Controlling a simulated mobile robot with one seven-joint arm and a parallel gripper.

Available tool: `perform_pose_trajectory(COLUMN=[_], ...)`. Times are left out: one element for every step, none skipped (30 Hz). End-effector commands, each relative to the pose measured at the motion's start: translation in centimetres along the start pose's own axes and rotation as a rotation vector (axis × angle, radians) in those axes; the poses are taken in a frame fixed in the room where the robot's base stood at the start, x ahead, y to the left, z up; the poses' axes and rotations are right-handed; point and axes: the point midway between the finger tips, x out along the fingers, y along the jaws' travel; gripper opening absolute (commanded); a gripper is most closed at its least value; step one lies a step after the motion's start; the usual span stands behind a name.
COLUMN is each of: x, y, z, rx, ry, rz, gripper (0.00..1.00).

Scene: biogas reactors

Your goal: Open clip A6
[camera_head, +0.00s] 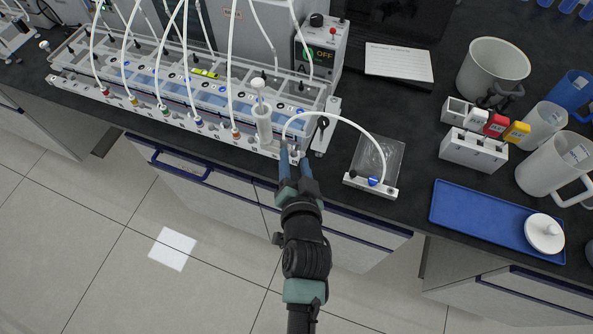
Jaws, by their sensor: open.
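My gripper (294,155) reaches up from the bottom of the head view to the front right end of the reactor rack (160,124). Its two fingers are open, one on each side of a small light part at the rail's end. This part may be clip A6, but its label is too small to read and the fingers partly hide it. I cannot tell whether they touch it, or whether the clip is open or closed. A white tube (350,122) arches from just beside the fingers to a clear bag (377,157) on the right.
White tubes rise from the rack. To the right are a rack of coloured clips (474,149), white jugs (556,167) and a blue tray (480,214). The dark bench (420,130) has some bare room.

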Motion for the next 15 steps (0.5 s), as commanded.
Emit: perform_pose_trajectory(x=[-0.4, -0.6, -1.1, -1.5, -1.9, -2.6, -3.1, -3.7, -4.5, -5.1, -5.7, -6.5, -7.1, -7.7, -8.4], y=[0.1, 0.1, 0.1, 0.1, 0.1, 0.1, 0.1, 0.2, 0.2, 0.1, 0.1, 0.1, 0.1, 0.1, 0.2], z=[0.1, 0.1, 0.1, 0.1, 0.1, 0.2, 0.2, 0.2, 0.2, 0.2, 0.2, 0.3, 0.2, 0.2, 0.2], rx=[0.0, 0.001, 0.001, 0.001, 0.001, 0.001, 0.0, 0.0, 0.0, -0.001, -0.001, 0.0, 0.0, 0.0, -0.001], ry=[0.0, -0.001, 0.0, 0.0, 0.0, -0.001, -0.001, -0.001, -0.001, -0.001, -0.002, -0.002, -0.002, -0.002, -0.003], rz=[0.001, 0.001, 0.001, 0.001, 0.001, 0.002, 0.002, 0.002, 0.002, 0.002, 0.002, 0.001, 0.001, 0.002, 0.002], gripper=[0.49, 0.49, 0.49, 0.49, 0.49, 0.49, 0.49, 0.49, 0.49, 0.49, 0.49, 0.49, 0.49, 0.49, 0.49])
